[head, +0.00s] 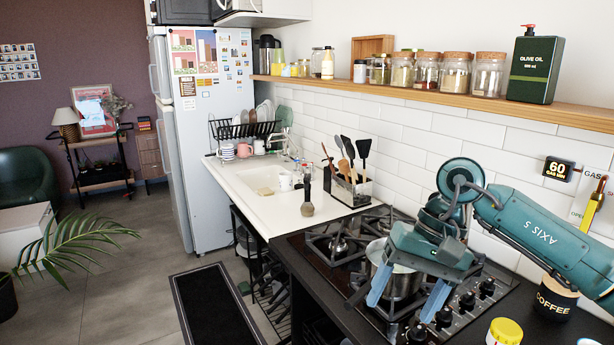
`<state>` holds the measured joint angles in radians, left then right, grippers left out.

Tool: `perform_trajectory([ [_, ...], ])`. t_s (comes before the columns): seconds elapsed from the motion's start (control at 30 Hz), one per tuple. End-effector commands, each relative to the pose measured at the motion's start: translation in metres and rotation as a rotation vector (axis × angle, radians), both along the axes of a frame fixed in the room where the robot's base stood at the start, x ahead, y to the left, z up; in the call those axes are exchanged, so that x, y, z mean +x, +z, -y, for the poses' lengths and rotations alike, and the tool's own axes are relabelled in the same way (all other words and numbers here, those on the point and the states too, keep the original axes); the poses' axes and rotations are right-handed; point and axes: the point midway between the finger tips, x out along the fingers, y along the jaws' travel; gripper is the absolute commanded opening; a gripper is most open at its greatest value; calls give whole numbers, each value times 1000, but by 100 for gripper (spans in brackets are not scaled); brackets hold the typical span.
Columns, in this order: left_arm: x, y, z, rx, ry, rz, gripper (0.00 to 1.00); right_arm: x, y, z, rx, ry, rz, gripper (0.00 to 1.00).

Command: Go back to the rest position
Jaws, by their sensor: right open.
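My right arm comes in from the right edge. Its right gripper (405,297) is open, with two blue fingers spread apart and pointing down. It shows in front of a steel pot (399,281) on the gas hob (458,317); nothing shows between the fingers. The gripper body hides part of the pot and the burners behind it. My left gripper is not in the view.
A black coffee canister (555,300) and a yellow-lidded jar (504,332) stand near the right arm. A utensil holder (348,187) stands behind the hob, beside the sink (268,184). A shelf (440,94) with jars runs along the wall. The floor at left is mostly clear.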

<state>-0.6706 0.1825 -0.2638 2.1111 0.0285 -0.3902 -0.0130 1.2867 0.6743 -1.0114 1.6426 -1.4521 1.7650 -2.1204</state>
Motion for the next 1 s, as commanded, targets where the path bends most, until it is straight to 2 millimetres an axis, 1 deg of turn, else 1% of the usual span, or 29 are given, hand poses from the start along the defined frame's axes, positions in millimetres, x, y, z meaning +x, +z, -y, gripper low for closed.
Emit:
perform_trajectory([
  [0.03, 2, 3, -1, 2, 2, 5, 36, -11, -11, -23, 88, -34, -67, 72],
  [0.07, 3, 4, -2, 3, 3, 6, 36, -17, -16, -36, 144, -63, -111, 72],
  [0.1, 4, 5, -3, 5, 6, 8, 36, -26, -20, -55, 220, -107, -176, 72],
  [0.17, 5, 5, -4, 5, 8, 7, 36, -41, -24, -82, 341, -186, -301, 72],
  [0.2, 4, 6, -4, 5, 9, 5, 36, -50, -24, -101, 426, -249, -402, 72],
  [0.27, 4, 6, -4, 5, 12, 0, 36, -65, -20, -126, 555, -358, -584, 72],
  [0.3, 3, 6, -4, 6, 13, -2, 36, -71, -15, -140, 635, -439, -719, 72],
  [0.37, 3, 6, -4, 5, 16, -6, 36, -78, -5, -156, 744, -563, -940, 72],
  [0.4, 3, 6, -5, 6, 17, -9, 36, -79, 1, -163, 807, -648, -1096, 72],
  [0.47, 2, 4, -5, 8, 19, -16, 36, -76, 9, -167, 889, -774, -1344, 72],
  [0.5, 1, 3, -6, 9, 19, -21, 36, -72, 12, -167, 934, -859, -1518, 72],
  [0.57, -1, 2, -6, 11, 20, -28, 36, -63, 12, -161, 987, -984, -1790, 72],
  [0.6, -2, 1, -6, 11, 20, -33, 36, -56, 9, -155, 1014, -1061, -1979, 72],
  [0.67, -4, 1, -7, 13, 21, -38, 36, -45, -3, -142, 1040, -1173, -2273, 72],
  [0.7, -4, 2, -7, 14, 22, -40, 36, -39, -15, -131, 1048, -1240, -2473, 72],
  [0.73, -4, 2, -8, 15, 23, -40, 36, -34, -26, -122, 1050, -1286, -2629, 72],
  [0.77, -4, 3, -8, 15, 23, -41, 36, -32, -39, -113, -971, 1231, 2586, 72],
  [0.8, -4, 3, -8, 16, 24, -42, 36, -30, -60, -100, -848, 1120, 2449, 72],
  [0.87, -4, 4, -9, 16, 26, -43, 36, -33, -95, -80, -680, 948, 2237, 72],
  [0.9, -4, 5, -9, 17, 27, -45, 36, -40, -121, -66, -580, 835, 2088, 72],
  [0.97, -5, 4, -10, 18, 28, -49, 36, -56, -159, -48, -453, 670, 1877, 72],
  [1.0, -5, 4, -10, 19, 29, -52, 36, -69, -182, -38, -387, 572, 1748, 72],
])
